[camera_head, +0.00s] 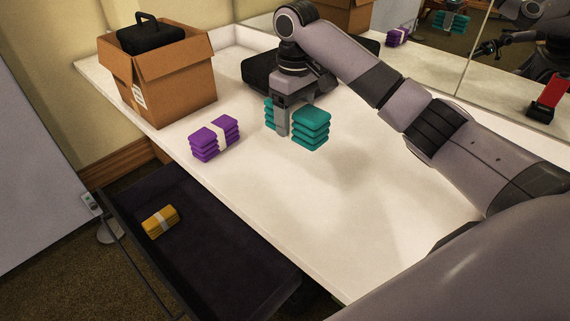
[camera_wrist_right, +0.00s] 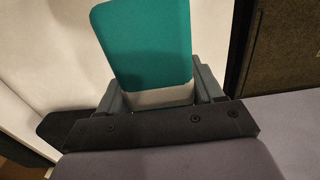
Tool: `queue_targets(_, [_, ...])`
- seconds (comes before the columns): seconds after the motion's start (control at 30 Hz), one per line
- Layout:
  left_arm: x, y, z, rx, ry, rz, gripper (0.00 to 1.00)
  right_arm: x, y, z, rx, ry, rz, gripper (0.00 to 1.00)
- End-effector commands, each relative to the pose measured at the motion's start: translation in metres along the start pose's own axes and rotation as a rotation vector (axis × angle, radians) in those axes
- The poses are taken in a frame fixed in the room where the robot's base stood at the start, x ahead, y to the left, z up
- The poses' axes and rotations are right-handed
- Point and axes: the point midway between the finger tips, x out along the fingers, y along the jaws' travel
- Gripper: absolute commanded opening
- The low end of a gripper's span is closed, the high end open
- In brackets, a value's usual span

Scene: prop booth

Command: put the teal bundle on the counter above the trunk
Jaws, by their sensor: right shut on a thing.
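The teal bundle (camera_head: 312,128) is a stack of folded cloth with a pale band. My right gripper (camera_head: 281,120) is shut around its middle, and part of the bundle shows on either side of the finger. In the right wrist view the teal bundle (camera_wrist_right: 148,45) sits between both fingers. It is over the white counter (camera_head: 255,185); I cannot tell whether it touches the top. The dark open trunk (camera_head: 235,275) lies below the counter's front edge, with a yellow banded bundle (camera_head: 160,221) inside. My left gripper is not in view.
A purple banded bundle (camera_head: 215,138) stands on the counter left of the teal one. A cardboard box (camera_head: 175,97) holding a black case (camera_head: 150,35) is at the left end. A black case (camera_head: 256,74) lies behind my gripper, before a mirror (camera_head: 425,60). The counter's front is clear.

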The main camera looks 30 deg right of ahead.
Motion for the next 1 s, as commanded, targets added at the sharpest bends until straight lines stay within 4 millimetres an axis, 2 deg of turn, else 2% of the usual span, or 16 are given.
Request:
queue_targets(0.1, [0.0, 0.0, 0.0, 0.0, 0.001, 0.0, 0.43, 0.033, 0.001, 0.001, 0.001, -0.001, 0.001, 0.28])
queue_targets(0.3, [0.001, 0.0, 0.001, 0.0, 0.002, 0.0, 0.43, 0.074, 0.001, 0.0, 0.002, 0.002, 0.002, 0.28])
queue_targets(0.53, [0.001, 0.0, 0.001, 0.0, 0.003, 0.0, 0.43, 0.094, 0.001, 0.0, 0.002, 0.002, 0.002, 0.28])
queue_targets(0.8, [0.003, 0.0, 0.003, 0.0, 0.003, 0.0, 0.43, 0.138, 0.001, 0.0, 0.002, 0.002, 0.001, 0.28])
queue_targets(1.0, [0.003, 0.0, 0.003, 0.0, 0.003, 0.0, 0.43, 0.144, 0.001, 0.0, 0.001, 0.005, 0.002, 0.28])
